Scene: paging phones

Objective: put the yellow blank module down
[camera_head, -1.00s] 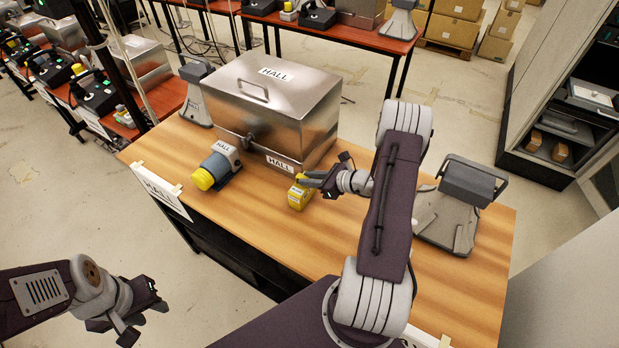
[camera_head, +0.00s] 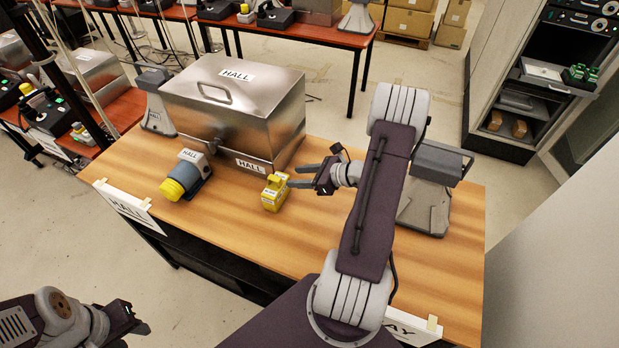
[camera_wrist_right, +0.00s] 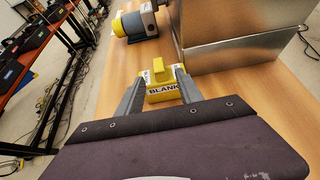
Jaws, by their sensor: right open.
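The yellow blank module (camera_head: 275,192) stands upright on the wooden table (camera_head: 240,225), in front of the metal box. My right gripper (camera_head: 290,177) is open, its fingertips just to the right of the module. In the right wrist view the module (camera_wrist_right: 162,92) shows its BLANK label between and just past the two parted fingertips (camera_wrist_right: 164,76). I cannot tell whether a fingertip still touches it.
A metal box (camera_head: 240,115) labelled HALL stands behind the module. A grey and yellow cylindrical device (camera_head: 187,176) is to the left. Grey stands (camera_head: 157,98) and (camera_head: 432,190) are at the table's sides. Bare table lies in front of the module.

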